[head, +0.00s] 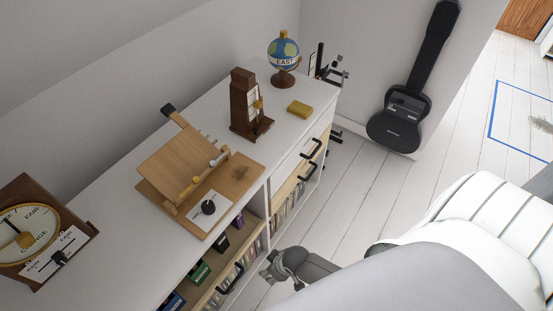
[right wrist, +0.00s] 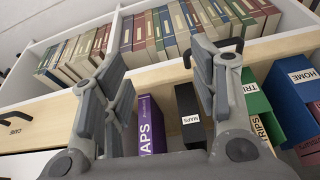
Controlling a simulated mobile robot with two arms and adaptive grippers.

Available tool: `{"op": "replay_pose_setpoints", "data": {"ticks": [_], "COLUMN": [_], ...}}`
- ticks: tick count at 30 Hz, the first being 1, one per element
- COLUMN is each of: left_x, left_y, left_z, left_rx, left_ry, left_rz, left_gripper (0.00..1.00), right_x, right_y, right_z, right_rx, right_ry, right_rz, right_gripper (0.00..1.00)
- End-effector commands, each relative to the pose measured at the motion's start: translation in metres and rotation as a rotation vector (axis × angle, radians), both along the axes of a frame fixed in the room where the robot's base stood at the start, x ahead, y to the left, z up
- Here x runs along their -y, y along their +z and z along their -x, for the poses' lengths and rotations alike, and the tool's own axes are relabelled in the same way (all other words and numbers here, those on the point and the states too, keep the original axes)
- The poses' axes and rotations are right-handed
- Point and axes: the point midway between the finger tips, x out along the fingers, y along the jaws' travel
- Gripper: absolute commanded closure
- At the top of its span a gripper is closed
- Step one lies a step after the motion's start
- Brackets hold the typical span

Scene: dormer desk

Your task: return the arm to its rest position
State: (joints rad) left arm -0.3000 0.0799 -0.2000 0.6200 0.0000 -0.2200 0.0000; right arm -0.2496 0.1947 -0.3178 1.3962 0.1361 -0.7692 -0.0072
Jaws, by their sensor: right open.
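My right arm (head: 455,265) reaches in from the lower right of the head view. Its gripper (head: 272,268) is beside the front of the white cabinet (head: 272,180), below the level of its top. In the right wrist view the gripper's two fingers (right wrist: 158,72) are apart, with nothing held between them. I cannot tell how near the fingers are to the shelf. My left gripper is not in view.
The cabinet top bears a barometer (head: 27,233), a wooden stand (head: 182,160), a brown wooden device (head: 242,105), a yellow block (head: 299,108) and a globe (head: 284,52). Drawer handles (head: 311,148) stick out in front. A guitar case (head: 400,115) leans on the wall. The floor (head: 365,180) right of the cabinet is clear.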

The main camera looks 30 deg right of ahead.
Motion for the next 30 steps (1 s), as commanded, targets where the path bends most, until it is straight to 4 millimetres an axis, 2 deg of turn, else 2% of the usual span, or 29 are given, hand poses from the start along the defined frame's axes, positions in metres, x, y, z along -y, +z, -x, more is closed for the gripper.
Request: {"op": "replay_pose_setpoints", "data": {"ticks": [17,20,23,25,30], "left_x": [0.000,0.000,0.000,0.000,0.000], "left_y": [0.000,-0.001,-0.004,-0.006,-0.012], "left_z": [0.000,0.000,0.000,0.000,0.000], "left_rx": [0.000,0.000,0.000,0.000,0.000], "left_ry": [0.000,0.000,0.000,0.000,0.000], "left_rz": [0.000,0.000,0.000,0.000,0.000], "left_gripper": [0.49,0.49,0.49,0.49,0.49], "right_x": [0.001,0.003,0.011,0.020,0.042], "right_y": [-0.002,-0.010,-0.034,-0.059,-0.121], "right_z": [0.002,0.007,0.025,0.048,0.123], "right_rx": [-0.003,-0.010,-0.033,-0.059,-0.129], "right_ry": [-0.001,-0.006,-0.021,-0.037,-0.070], "right_rz": [0.001,0.005,0.019,0.032,0.069], "right_gripper": [0.45,0.45,0.45,0.45,0.45]}}
